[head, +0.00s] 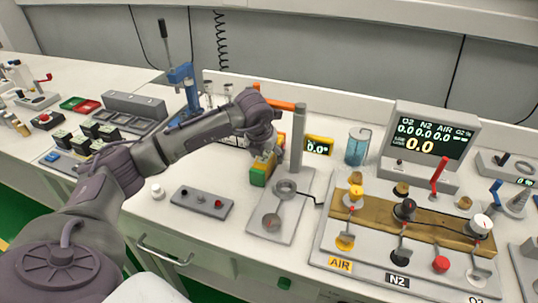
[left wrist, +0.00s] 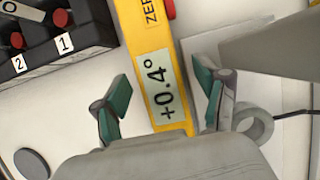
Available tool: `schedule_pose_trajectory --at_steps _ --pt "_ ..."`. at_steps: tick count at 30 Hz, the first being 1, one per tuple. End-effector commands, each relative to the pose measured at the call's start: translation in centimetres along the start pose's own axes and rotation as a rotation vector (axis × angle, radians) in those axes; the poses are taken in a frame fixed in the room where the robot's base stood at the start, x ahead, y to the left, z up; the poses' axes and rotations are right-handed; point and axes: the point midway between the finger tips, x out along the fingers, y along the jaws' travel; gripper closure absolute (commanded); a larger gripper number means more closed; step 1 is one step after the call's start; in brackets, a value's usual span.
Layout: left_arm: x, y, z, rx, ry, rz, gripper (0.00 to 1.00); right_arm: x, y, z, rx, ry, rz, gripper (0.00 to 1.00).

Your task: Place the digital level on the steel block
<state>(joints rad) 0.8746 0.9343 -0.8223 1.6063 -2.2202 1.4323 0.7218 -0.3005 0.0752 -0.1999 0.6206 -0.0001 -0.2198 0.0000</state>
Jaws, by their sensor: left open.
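The digital level is a yellow bar (left wrist: 150,45) in the left wrist view. Its display reads +0.4° and it has a ZERO label. In the head view it shows as a small yellow body (head: 264,163), partly hidden by my gripper. My left gripper (head: 265,148) is over it. In the left wrist view the gripper (left wrist: 163,98) is open, its green-padded fingers apart on either side of the level, with gaps between. I cannot tell for sure which grey piece is the steel block. My right gripper is not in view.
A grey stand (head: 299,135) with a flat base and ring is just right of the level. A yellow display (head: 318,146) stands behind it. A switch box (head: 202,202) lies front left, the gas panel (head: 400,235) right.

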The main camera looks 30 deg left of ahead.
Motion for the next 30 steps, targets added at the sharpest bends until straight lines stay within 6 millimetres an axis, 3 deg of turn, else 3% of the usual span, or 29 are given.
schedule_pose_trajectory --at_steps 3,14,27,30 --pt "0.5 -0.1 1.5 0.000 0.001 0.000 0.27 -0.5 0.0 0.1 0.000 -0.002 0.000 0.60" --pt "1.8 0.0 1.4 0.001 0.000 0.000 0.27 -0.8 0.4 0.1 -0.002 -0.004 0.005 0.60" --pt "1.8 0.0 1.3 0.001 0.001 0.000 0.99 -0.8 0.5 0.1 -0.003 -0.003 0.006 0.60" --pt "1.7 0.0 1.4 0.001 -0.001 0.000 1.00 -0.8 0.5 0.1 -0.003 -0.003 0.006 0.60"
